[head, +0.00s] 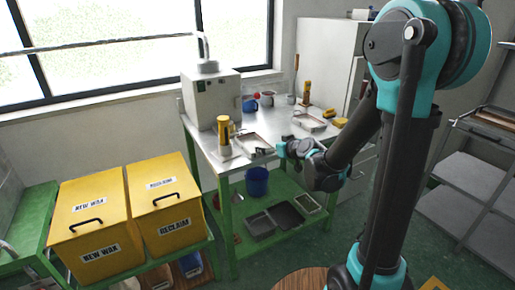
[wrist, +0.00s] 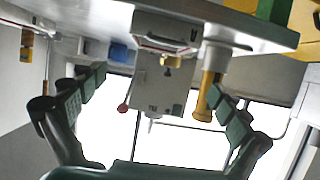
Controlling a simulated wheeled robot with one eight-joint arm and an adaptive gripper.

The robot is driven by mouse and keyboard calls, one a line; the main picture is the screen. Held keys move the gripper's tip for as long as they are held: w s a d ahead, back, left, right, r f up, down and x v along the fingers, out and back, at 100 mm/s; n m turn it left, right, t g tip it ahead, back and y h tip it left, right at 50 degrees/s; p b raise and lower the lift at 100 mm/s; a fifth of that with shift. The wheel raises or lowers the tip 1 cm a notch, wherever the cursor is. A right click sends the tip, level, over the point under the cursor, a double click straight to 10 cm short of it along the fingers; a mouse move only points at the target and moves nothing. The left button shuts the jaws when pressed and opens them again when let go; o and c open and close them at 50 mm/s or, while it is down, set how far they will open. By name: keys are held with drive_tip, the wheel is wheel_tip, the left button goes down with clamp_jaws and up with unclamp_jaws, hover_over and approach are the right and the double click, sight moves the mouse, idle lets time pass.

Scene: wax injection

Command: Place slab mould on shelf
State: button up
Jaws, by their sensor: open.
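A shallow, pale rectangular frame, probably the slab mould (head: 251,143), lies on the metal worktable (head: 217,160) near its front edge. My gripper (head: 275,151) is just to the right of this frame, apart from it as far as I can tell. In the wrist view my gripper (wrist: 160,88) is open with nothing between its fingers. That view is turned over, with the table edge along the top and a rectangular frame (wrist: 166,44) ahead of the fingers. A second similar frame (head: 309,121) lies farther back on the table.
A grey shelf rack (head: 470,170) stands at the right. A yellow-topped cylinder (head: 224,130) and a white machine (head: 210,97) stand on the table. Trays (head: 286,216) and a blue bucket (head: 257,181) sit on the green lower shelf. Yellow wax bins (head: 92,230) are at the left.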

approach(253, 146)
drive_tip(key=w, duration=0.1)
drive_tip(key=w+a, duration=0.2)
drive_tip(key=shift+w+r, duration=0.15)
drive_tip(key=shift+r, duration=0.2)
drive_tip(key=shift+x, duration=2.65)
drive_tip(key=shift+a+r, duration=0.1)
drive_tip(key=shift+r, duration=0.05)
drive_tip(key=c, duration=1.2)
drive_tip(key=shift+o, duration=0.2)
